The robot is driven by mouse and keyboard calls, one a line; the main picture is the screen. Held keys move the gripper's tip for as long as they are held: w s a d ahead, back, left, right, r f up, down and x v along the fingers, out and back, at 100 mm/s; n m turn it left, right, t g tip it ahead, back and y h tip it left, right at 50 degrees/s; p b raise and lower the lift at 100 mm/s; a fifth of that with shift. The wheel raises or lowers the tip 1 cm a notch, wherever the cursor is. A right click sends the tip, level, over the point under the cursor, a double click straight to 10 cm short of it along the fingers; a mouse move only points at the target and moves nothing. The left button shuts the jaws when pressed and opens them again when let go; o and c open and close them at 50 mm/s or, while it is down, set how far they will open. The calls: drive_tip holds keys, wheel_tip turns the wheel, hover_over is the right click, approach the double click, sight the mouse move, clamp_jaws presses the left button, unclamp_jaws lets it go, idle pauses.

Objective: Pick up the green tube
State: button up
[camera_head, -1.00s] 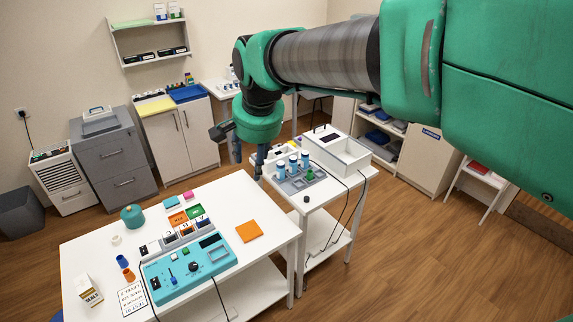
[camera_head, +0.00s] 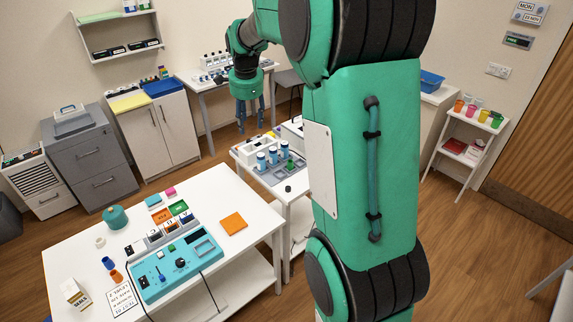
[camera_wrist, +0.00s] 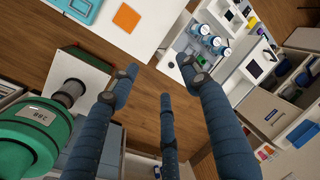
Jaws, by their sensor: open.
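My gripper (camera_head: 249,118) points down, open and empty, up and to the left of the rack in the head view. Its blue fingers (camera_wrist: 163,80) are spread apart in the wrist view, with only floor between them. They are apart from the tube.
My arm hides the right part of the rack table. A white table (camera_head: 210,265) in front holds a teal device (camera_head: 175,265), coloured blocks and a teal pot (camera_head: 116,217). Cabinets and a back table (camera_head: 205,85) stand behind. A shelf (camera_head: 468,135) with coloured cups is at right.

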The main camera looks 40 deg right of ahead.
drive_tip(key=w+d+f+m+g+p, duration=0.1)
drive_tip(key=w+d+f+m, duration=0.3)
drive_tip(key=d+f, duration=0.25)
drive_tip(key=w+d+f+m+p, duration=0.1)
drive_tip(key=w+d+f+m, duration=0.3)
drive_tip(key=d, duration=0.4)
drive_tip(key=m+g+p, duration=0.1)
drive_tip(key=m, duration=0.4)
hover_over(290, 163)
wheel_tip(290, 163, down, 15)
drive_tip(key=shift+w+d+r+y, duration=0.25)
drive_tip(key=shift+y, duration=0.05)
drive_tip(key=shift+f, duration=0.15)
drive_tip(key=shift+d+f, duration=0.1)
drive_tip(key=shift+f, duration=4.05)
drive_tip(key=shift+f+p, duration=0.4)
drive_tip(key=shift+f, duration=2.2)
